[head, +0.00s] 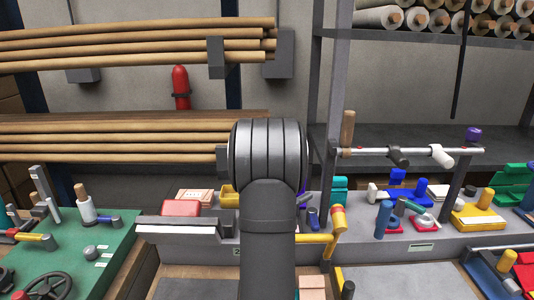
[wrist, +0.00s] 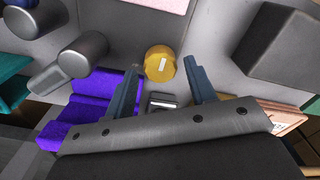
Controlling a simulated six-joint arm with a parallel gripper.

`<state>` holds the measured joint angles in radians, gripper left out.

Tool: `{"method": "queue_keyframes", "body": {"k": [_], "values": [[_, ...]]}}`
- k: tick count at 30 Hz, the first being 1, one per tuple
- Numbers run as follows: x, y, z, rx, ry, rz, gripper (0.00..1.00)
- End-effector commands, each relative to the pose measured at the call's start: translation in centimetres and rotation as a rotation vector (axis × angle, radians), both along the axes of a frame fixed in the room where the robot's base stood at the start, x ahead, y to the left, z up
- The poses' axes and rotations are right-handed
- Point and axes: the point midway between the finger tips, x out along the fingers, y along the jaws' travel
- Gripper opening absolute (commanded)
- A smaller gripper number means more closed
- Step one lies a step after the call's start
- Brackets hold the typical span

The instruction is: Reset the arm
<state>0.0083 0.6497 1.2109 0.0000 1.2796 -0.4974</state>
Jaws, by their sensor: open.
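My gripper (wrist: 161,75) shows in the wrist view with its two dark blue-grey fingers spread apart. Nothing is held between them. A yellow round piece (wrist: 160,63) with a small white label lies beyond the gap between the fingertips; I cannot tell how far below them it is. In the head view my grey arm rises through the middle of the picture and hides my gripper. The grey bench (head: 400,240) lies behind and to both sides of the arm.
A purple block (wrist: 88,105) lies left of the fingers, and grey cylinders (wrist: 82,54) stand beyond it. A green board (head: 110,245) with tools is at left. Long tan rolls (head: 110,140) lie on racks behind.

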Motion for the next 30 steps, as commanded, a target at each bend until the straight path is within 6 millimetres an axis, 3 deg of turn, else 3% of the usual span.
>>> {"method": "queue_keyframes", "body": {"k": [5, 15, 30], "values": [[-0.1, 0.0, -3.1, 0.000, 0.002, -0.008, 0.51], [0.0, 0.0, -2.8, 0.001, 0.001, -0.180, 0.51], [0.0, 0.0, -2.8, 0.000, 0.001, -0.184, 0.51]]}}
